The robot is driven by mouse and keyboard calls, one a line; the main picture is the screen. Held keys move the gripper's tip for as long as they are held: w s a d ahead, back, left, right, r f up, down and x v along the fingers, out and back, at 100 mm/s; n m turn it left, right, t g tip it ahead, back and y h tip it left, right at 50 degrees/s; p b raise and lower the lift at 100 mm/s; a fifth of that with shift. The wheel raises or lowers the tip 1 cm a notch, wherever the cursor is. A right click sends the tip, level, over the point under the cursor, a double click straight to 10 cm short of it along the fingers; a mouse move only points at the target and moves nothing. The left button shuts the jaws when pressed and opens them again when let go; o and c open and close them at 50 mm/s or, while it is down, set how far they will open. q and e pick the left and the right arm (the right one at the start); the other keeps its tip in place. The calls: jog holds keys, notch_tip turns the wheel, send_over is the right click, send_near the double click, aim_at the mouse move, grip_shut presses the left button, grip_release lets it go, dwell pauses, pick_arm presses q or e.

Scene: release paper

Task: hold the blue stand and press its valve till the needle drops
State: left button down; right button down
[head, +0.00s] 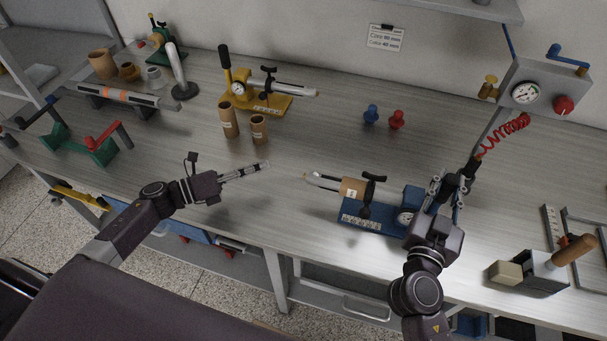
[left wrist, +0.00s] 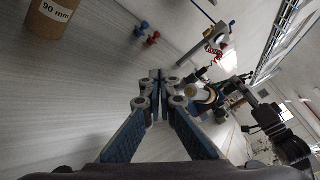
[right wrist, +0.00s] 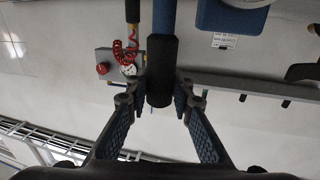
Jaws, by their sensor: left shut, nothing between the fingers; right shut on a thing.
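The blue stand (head: 375,220) lies on the bench, with a round gauge (head: 405,217) whose needle is too small to read. A cardboard tube (head: 353,188) sits around its silver bar, next to a black T-shaped part (head: 370,190); I cannot tell which part is the valve. My right gripper (head: 453,188) is shut at the stand's right end. In the right wrist view it closes around the black grip (right wrist: 161,70) of a blue lever. My left gripper (head: 264,166) is shut and empty, left of the bar's tip and apart from it.
A yellow stand (head: 270,103) and two loose cardboard tubes (head: 229,121) stand behind my left gripper. A blue and a red knob (head: 397,119) lie at the back. A grey gauge box (head: 545,88) with a red coiled hose (head: 505,135) is near my right gripper.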

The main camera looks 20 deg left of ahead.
pick_arm(q)
jog(key=shift+d, duration=3.7)
jog(key=shift+d, duration=0.1)
jog(key=shift+d, duration=0.35)
jog(key=shift+d, duration=0.2)
jog(key=shift+s+d, duration=0.1)
jog(key=shift+d, duration=0.4)
dwell(0.6)
jog(key=shift+a, duration=0.1)
jog(key=shift+a, duration=0.95)
jog(key=shift+a, duration=0.1)
jog(key=shift+a, duration=2.5)
